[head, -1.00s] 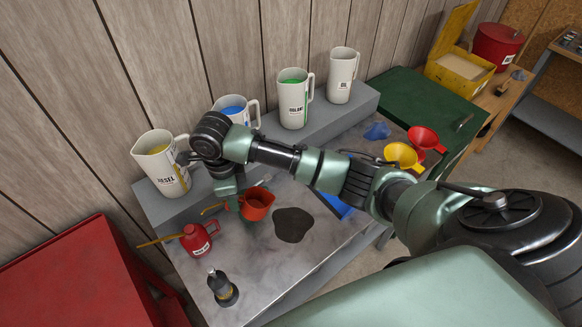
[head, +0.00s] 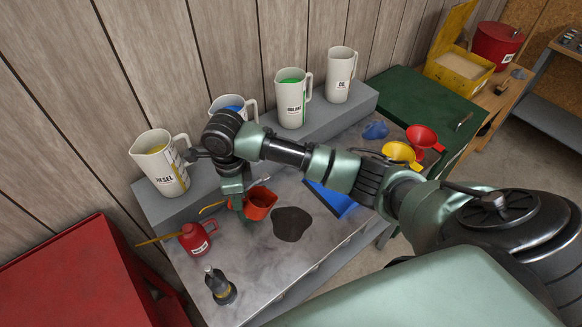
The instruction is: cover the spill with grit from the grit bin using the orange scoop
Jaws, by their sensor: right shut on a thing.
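The orange scoop (head: 262,206) is a small cup over the metal bench top, just left of the spill. My right gripper (head: 236,202) is shut on the scoop at its left side; the fingertips are partly hidden by my wrist. The scoop looks tilted, and I cannot tell whether grit is in it. The spill (head: 292,224) is a dark, uncovered patch on the bench. The grit bin (head: 455,80) is an open yellow box with pale grit, at the far right back. My left gripper is out of view.
A red oil can (head: 195,239) and a dark bottle (head: 220,287) stand left of the spill. Jugs, including the diesel jug (head: 162,165), line the back ledge. A blue dustpan-like item (head: 340,205) and yellow (head: 398,153) and red (head: 424,138) funnels lie to the right.

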